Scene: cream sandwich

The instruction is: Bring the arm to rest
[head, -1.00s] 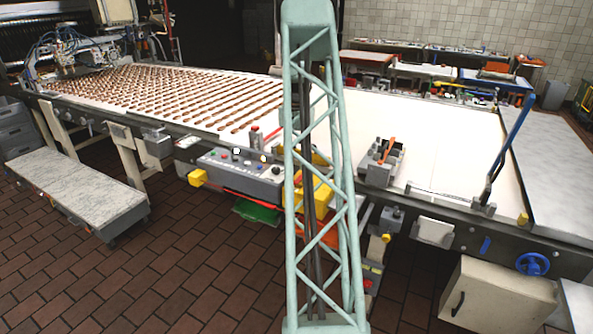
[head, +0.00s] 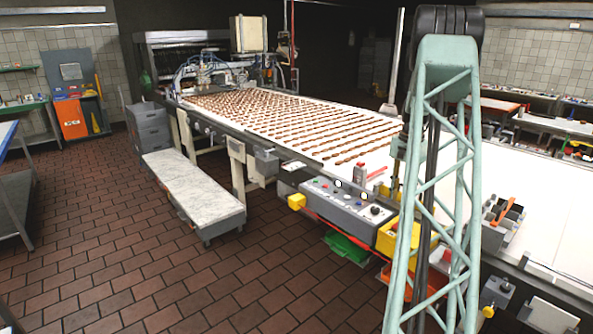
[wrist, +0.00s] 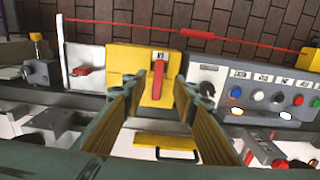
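My gripper (wrist: 158,92) is open in the wrist view, with its two long fingers apart. Beyond and between them is a yellow switch box (wrist: 125,62) with a red lever (wrist: 158,78). I see nothing held between the fingers; whether they touch the box I cannot tell. In the head view my pale green lattice arm link stands upright at the right, in front of the conveyor line. The yellow box (head: 391,239) shows partly behind that link. I cannot make out the gripper's fingers clearly in the head view.
A control panel (head: 340,200) with buttons and a knob adjoins the yellow box; it also shows in the wrist view (wrist: 265,92). The conveyor (head: 345,178) carries many rows of brown biscuits. A low grey cart (head: 195,185) stands left. The tiled floor at front left is clear.

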